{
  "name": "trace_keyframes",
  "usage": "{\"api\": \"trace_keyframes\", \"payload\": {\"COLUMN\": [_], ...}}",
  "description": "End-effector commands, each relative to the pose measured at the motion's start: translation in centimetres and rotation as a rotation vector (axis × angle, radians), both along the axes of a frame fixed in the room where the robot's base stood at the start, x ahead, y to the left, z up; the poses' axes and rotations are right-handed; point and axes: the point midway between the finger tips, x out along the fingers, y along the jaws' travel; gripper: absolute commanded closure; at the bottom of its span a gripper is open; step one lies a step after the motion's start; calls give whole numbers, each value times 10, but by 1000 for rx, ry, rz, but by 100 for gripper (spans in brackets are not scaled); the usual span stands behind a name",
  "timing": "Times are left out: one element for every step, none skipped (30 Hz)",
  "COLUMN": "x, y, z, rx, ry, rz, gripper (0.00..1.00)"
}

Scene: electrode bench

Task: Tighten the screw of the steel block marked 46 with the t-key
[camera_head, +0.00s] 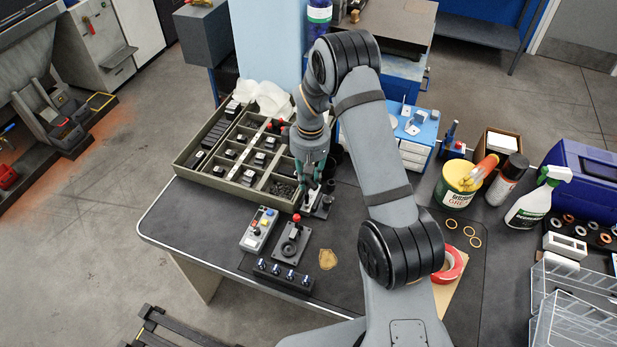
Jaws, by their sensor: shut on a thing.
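My gripper (315,184) points down over the near right corner of the compartment tray. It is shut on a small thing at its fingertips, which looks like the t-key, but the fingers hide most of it. Directly below the fingertips a light steel block (309,202) sits in a dark holder on the bench. Its marking is too small to read, and its screw is hidden. I cannot tell whether the held thing touches the block. Several similar small blocks (230,153) stand in the tray, their numbers unreadable.
The compartment tray (203,180) lies left of my gripper. A button box (259,230), a red-knobbed lever unit (291,243) and a knob strip (284,275) stand in front. A dark cylinder (327,203) is close at right. Further right are a grease tin (457,184) and red tape (451,266).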

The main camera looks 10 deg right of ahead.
Motion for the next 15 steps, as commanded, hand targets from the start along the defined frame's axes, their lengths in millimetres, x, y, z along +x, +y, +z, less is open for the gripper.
{"api": "trace_keyframes", "payload": {"x": [0,0,0,0,0,0,0,0,0,0,0,0,0,0,0], "y": [0,0,0,0,0,0,0,0,0,0,0,0,0,0,0], "z": [0,0,0,-1,-1,-2,-2,-3,-4,-5,-5,-6,-7,-8,-9], "rx": [0,0,0,0,0,0,0,0,0,0,0,0,0,0,0], "ry": [0,0,0,0,0,0,0,0,0,0,0,0,0,0,0], "rz": [0,0,0,0,0,0,0,0,0,0,0,0,0,0,0], "gripper": [100,100,100,100,100,100,100,100,100,100,100,100,100,100,100]}}
